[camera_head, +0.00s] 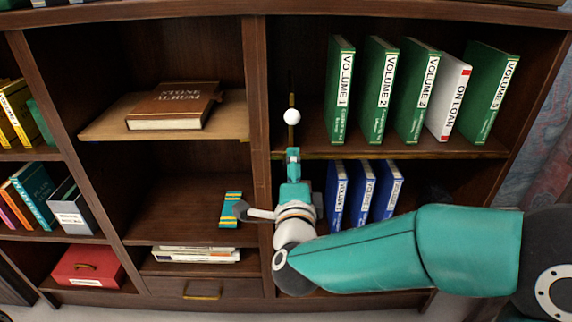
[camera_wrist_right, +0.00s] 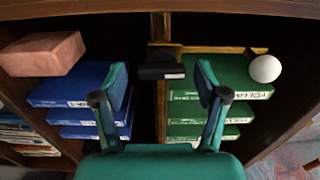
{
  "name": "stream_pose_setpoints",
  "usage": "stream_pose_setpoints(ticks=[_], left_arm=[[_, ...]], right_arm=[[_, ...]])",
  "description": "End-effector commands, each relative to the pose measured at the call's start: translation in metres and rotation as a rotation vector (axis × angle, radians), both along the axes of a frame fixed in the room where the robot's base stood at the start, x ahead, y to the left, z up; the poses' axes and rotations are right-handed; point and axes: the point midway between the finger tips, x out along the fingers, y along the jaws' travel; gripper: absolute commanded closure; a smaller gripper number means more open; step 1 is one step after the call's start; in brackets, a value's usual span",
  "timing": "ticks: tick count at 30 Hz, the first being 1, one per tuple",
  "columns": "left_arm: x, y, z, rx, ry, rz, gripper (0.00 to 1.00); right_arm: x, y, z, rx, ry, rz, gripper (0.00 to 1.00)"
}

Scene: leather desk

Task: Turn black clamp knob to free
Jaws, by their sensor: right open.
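The black clamp knob (camera_wrist_right: 162,68) shows in the right wrist view, under a brass clamp (camera_wrist_right: 160,47) at the shelf's front edge. A brass rod (camera_wrist_right: 215,49) runs from the clamp to a white ball (camera_wrist_right: 265,68). In the head view the rod and ball (camera_head: 291,116) stand above my right gripper (camera_head: 292,156); the knob cannot be made out there. In the right wrist view my right gripper (camera_wrist_right: 162,97) is open and empty. Its fingers lie either side of the knob in the picture; contact cannot be told. My left gripper is not in view.
Green volumes (camera_head: 378,90) and a white book (camera_head: 448,98) stand on the upper right shelf. Blue volumes (camera_head: 362,192) stand below. An album (camera_head: 175,105) lies on the left shelf board. A reddish-brown block (camera_wrist_right: 42,54) sits beside the blue volumes in the wrist view.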

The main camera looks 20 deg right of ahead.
Motion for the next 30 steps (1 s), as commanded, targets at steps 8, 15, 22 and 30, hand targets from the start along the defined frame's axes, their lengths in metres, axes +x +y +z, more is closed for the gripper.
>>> stream_pose_setpoints(ticks=[8,15,22,30], left_arm=[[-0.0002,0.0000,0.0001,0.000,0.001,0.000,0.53],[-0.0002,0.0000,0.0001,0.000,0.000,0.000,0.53],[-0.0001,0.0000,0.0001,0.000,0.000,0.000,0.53],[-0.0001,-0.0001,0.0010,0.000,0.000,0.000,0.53]], right_arm=[[0.0024,0.0066,-0.0003,0.000,0.000,0.014,0.27],[0.0031,0.0084,-0.0006,-0.001,0.001,0.017,0.67],[0.0034,0.0081,-0.0013,-0.002,0.003,0.019,0.87],[0.0035,0.0101,-0.0021,-0.050,0.020,0.020,0.87]])
